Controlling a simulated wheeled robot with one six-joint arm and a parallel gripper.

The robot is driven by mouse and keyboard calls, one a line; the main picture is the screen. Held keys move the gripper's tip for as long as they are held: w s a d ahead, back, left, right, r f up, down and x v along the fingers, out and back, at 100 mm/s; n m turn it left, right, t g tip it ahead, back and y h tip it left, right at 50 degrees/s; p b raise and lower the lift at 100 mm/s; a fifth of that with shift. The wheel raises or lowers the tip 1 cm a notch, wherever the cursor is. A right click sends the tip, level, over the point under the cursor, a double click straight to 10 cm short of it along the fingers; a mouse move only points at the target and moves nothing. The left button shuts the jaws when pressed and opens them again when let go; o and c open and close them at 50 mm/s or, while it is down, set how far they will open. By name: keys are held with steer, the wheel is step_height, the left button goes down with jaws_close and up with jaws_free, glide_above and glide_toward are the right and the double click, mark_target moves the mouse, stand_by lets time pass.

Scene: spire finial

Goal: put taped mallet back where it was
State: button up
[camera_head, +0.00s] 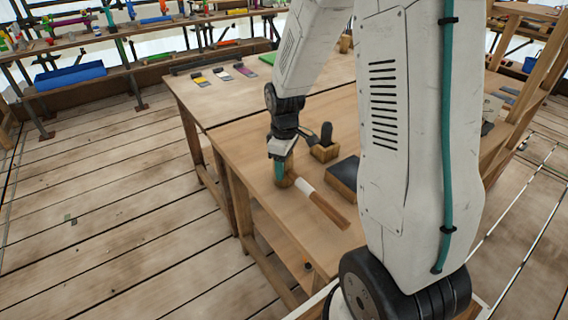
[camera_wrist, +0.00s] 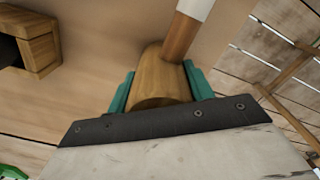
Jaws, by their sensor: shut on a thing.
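The taped mallet has a cylindrical wooden head and a wooden handle with a white tape band (camera_head: 304,186). In the head view its handle points toward the lower right over the wooden table (camera_head: 240,133). My gripper (camera_head: 281,172) is shut on the mallet head, with a teal finger on each side. In the wrist view the head (camera_wrist: 160,80) sits between the fingers of my gripper (camera_wrist: 158,88), and the handle runs up to the white tape. I cannot tell whether the mallet touches the table top.
A wooden block with a dark thing in it (camera_head: 325,150) stands right of my gripper. A dark flat block (camera_head: 344,173) lies near my arm. Several coloured-ended tools (camera_head: 221,74) lie at the table's far end. Shelves (camera_head: 110,70) stand at the back left. Open floor (camera_head: 110,170) lies left.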

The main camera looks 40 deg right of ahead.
steer(key=o, duration=1.3)
step_height(320, 180, up, 12)
steer(key=shift+s+a+r+m+t, duration=0.2)
steer(key=shift+s+a+r+m, duration=1.2)
steer(key=shift+s, duration=2.55)
steer(key=shift+s+a+r+m+t, duration=0.2)
steer(key=shift+s+a+r+m, duration=0.65)
steer(key=shift+s+a+r, duration=2.05)
steer(key=shift+s+a+r+m+t, duration=0.2)
steer(key=shift+s+a+m, duration=0.8)
steer(key=shift+s, duration=3.95)
steer(key=shift+d, duration=0.15)
